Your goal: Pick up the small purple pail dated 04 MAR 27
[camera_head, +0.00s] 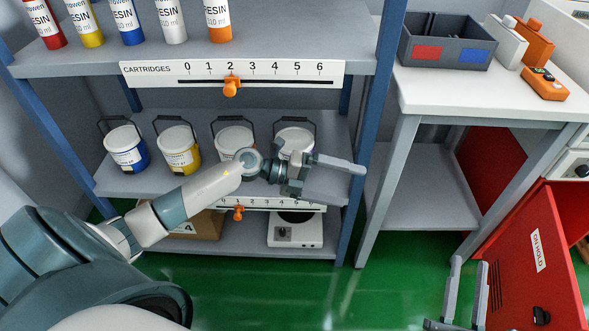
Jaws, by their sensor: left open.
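Several small pails with white lids and raised wire handles stand in a row on the middle shelf. One is blue (126,148) and one is yellow (179,150). A third pail (234,137) and a fourth pail (295,136) are partly hidden behind my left arm and gripper, so their body colours are unclear. I see no purple pail for certain, and the label dates are too small to read. My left gripper (352,184) is open and empty, in front of the fourth pail and pointing right. My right gripper (469,261) is open and empty at the lower right.
Cartridges stand on the upper shelf (290,55), above a numbered slider strip (232,73). A blue post (377,95) bounds the rack at right. A hot plate (297,232) sits below.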

